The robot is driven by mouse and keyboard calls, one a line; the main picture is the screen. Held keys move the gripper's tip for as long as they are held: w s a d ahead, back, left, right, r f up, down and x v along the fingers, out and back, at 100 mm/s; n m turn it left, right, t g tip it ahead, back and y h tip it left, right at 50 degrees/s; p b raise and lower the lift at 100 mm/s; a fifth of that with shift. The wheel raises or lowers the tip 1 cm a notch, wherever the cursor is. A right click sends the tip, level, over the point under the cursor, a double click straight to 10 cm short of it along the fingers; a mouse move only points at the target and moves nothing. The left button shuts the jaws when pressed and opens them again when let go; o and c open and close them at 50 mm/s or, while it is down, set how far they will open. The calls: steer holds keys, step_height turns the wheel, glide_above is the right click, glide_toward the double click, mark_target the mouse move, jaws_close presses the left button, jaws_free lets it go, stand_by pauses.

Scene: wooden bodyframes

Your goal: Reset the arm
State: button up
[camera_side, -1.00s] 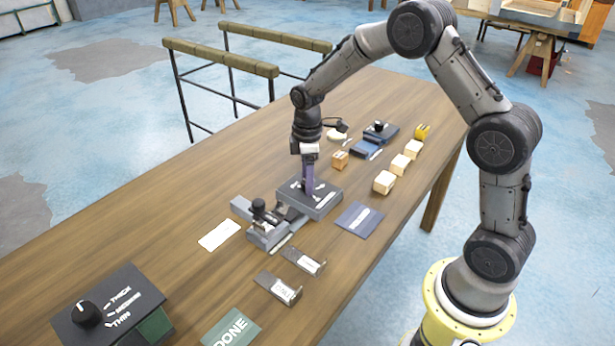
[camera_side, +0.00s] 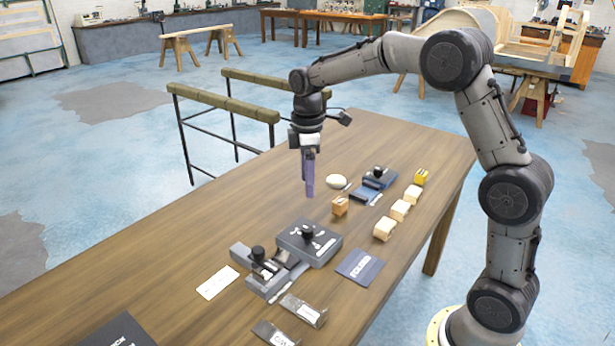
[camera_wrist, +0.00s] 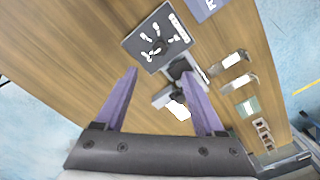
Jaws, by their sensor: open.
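My gripper (camera_side: 308,185) is raised above the wooden table (camera_side: 190,235), clear of everything on it. In the wrist view its two purple fingers (camera_wrist: 166,103) are spread wide apart with nothing between them. My arm is bent upward, with the gripper pointing down. Below it stands a dark grey box (camera_side: 310,243) with a black knob and white marks on top; the box also shows in the wrist view (camera_wrist: 138,44), beyond the fingertips.
A grey fixture with a black knob (camera_side: 264,272) adjoins the box. Around it lie a white card (camera_side: 217,282), a blue card (camera_side: 360,267), metal brackets (camera_side: 303,308), wooden blocks (camera_side: 384,229) and a blue device (camera_side: 379,178). A padded rail stand (camera_side: 225,103) is behind the table.

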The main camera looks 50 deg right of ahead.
steer(key=shift+r, duration=0.15)
steer(key=s+a+r+m+t, duration=0.1)
steer(key=s+a+r+t, duration=0.35)
steer(key=s+r, duration=0.85)
steer(key=s+a+f+m, duration=0.1)
steer(key=s+f+m, duration=0.3)
steer(key=s, duration=0.3)
steer(key=s+a+f+m+t, duration=0.1)
steer(key=s+f+m, duration=0.2)
steer(key=s, duration=0.4)
steer(key=shift+f+m, duration=0.4)
steer(key=shift+m, duration=0.2)
